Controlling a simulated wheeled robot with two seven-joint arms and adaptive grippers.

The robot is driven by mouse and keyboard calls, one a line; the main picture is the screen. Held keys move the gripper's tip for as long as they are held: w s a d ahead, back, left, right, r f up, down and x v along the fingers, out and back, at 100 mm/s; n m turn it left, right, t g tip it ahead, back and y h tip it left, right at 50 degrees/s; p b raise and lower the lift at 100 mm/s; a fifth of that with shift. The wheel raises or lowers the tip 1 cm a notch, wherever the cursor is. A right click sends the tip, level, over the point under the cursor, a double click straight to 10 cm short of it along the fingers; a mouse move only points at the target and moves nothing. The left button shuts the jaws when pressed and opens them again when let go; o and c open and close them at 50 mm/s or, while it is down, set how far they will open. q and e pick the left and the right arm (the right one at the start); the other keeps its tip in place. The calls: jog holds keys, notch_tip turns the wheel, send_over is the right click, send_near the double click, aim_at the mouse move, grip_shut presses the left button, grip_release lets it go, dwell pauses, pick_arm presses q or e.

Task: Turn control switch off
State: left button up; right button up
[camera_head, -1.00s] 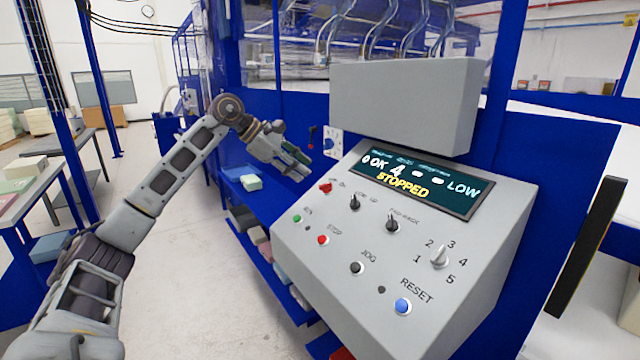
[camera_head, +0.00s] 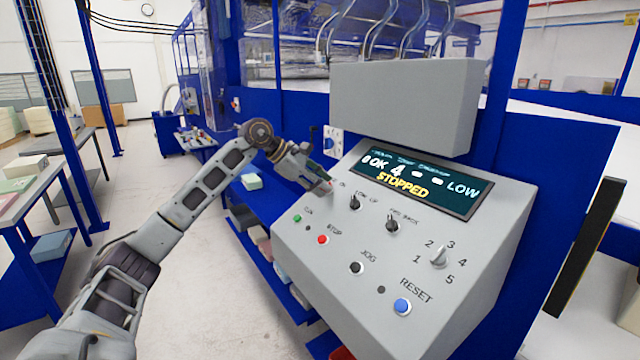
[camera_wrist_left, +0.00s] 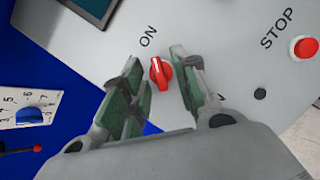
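The red control switch (camera_wrist_left: 161,73) is a rotary knob on the grey control panel (camera_head: 316,263), below the ON label in the left wrist view. My left gripper (camera_wrist_left: 158,80) is open, with its green-padded fingers on either side of the knob and a gap showing at each side. In the head view my left gripper (camera_head: 322,187) is at the panel's upper left corner and mostly hides the switch. The display (camera_head: 415,183) reads STOPPED. My right gripper is not in view.
A grey box (camera_head: 400,105) overhangs the display. Blue machine frame stands behind and beside the panel.

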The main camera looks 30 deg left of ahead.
pick_arm(q)
grip_shut()
